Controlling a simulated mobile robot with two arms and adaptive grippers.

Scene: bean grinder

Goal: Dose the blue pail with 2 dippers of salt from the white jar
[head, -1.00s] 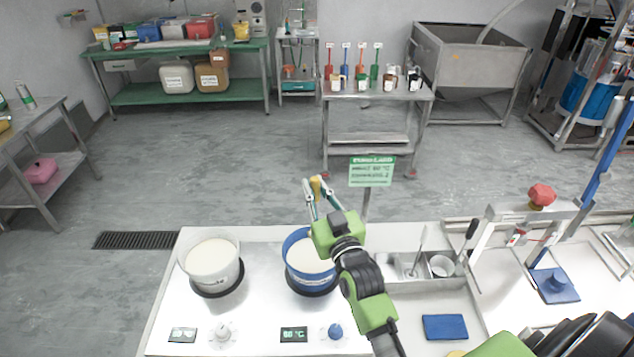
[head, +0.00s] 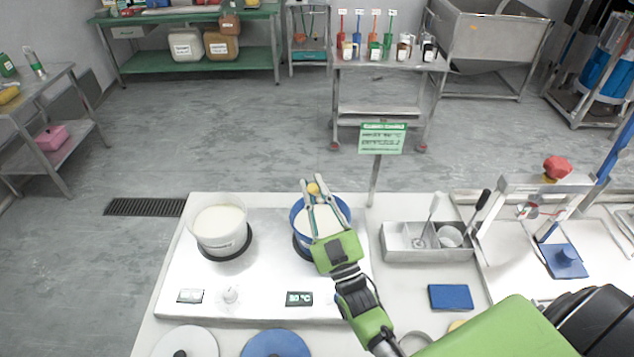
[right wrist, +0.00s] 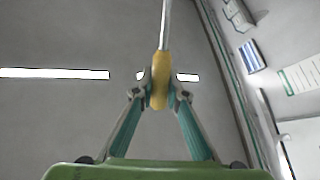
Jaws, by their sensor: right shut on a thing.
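The blue pail (head: 344,208) stands on the right hot plate of the white counter, with pale contents inside. My right gripper (head: 313,188) is over the pail in the head view, shut on a yellow handle (right wrist: 160,80). A thin metal rod (right wrist: 165,25) runs from that handle in the right wrist view. It looks like a dipper, but its scoop end is not visible. Small jars (head: 404,48) stand on the far trolley; I cannot tell which is the white salt jar. My left gripper is not in view.
A white pail (head: 220,240) with pale contents stands on the left hot plate. A metal tray (head: 400,255) with tools is right of the blue pail, behind a blue pad (head: 450,297). A green sign (head: 382,138) stands behind the counter. Open floor separates counter and trolley.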

